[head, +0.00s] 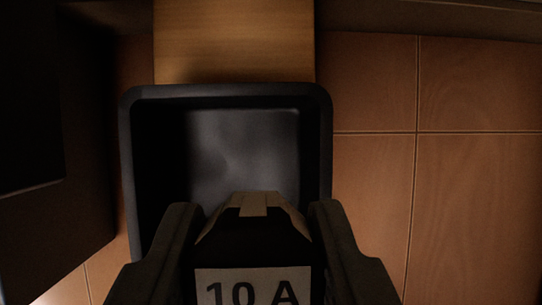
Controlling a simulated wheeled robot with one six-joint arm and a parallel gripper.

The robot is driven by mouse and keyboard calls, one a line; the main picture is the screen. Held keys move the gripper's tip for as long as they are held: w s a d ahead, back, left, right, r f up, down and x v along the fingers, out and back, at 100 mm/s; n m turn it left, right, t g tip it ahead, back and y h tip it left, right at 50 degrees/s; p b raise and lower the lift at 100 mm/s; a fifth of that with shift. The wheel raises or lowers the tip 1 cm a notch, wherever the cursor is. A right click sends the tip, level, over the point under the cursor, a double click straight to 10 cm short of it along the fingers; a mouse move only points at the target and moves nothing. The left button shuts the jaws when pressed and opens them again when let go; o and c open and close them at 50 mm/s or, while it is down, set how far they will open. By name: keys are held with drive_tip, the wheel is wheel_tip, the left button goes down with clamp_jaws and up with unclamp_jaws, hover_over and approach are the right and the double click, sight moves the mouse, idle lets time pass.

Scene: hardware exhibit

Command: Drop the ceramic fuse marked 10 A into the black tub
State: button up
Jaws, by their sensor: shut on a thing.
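The black tub (324,130) is in the middle of the head view, its opening facing me. Its inside looks empty where I can see it; the near part is hidden behind my gripper and what it holds. My gripper (258,225) is shut on the ceramic fuse (254,285), which has a pale label reading 10 A. The fuse shows between the two dark fingers at the bottom of the view. In the picture the fuse's far end overlaps the near part of the tub's opening. How high it is above the tub I cannot tell.
A wooden surface (235,40) lies just beyond the tub's far rim. A dark block-like thing (50,150) stands at the left, close to the tub. Brown tiled floor (470,180) is clear on the right.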

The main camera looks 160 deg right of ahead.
drive_tip(key=shift+f, duration=2.5)
drive_tip(key=o, duration=1)
drive_tip(key=shift+o, duration=0.2)
drive_tip(key=v, duration=1.7)
drive_tip(key=shift+s, duration=0.15)
drive_tip(key=shift+s+r, duration=0.1)
